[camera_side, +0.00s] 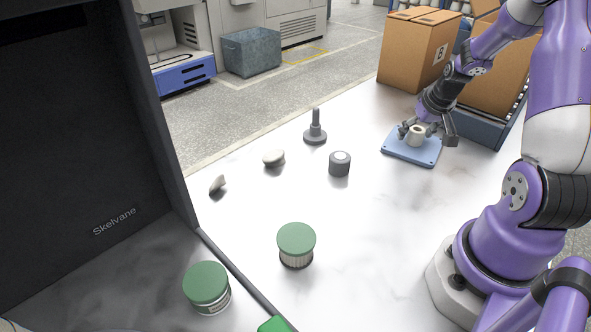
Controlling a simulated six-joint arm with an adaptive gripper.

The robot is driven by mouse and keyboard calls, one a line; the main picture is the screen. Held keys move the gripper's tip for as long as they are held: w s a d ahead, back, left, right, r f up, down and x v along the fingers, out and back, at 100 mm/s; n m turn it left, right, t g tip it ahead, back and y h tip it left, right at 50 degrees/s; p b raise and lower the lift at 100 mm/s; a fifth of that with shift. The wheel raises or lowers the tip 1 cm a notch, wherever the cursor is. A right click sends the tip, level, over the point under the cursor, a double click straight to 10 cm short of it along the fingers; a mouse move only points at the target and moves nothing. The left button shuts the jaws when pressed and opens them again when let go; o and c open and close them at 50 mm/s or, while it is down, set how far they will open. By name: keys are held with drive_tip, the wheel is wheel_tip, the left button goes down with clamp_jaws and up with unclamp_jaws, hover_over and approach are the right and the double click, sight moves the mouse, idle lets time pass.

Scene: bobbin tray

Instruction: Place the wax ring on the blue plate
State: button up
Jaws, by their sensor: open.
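The blue plate (407,154) lies flat on the white table at the right. A small cream ring (416,138), which looks like the wax ring, sits upright on the plate near its middle. My gripper (426,131) is open, reaching down over the plate from the upper right. One finger is at the left of the ring and the other at its right, with the ring between them. Whether either finger touches the ring is too small to tell.
A dark post on a round base (315,133), a dark cylinder with a pale top (340,167) and a pale knob (273,158) stand mid-table. Green-topped containers (296,240) are nearer the front. A black cabinet (70,130) fills the left.

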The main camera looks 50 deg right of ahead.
drive_tip(key=shift+r, duration=0.5)
drive_tip(key=a+v, duration=0.1)
drive_tip(key=v, duration=1.1)
drive_tip(key=a+r+n+t+y, duration=0.2)
drive_tip(key=a+n, duration=0.5)
drive_tip(key=a, duration=1.7)
drive_tip(key=shift+s+r+n+y, duration=0.3)
drive_tip(key=shift+r+y, duration=0.1)
drive_tip(key=shift+r, duration=0.35)
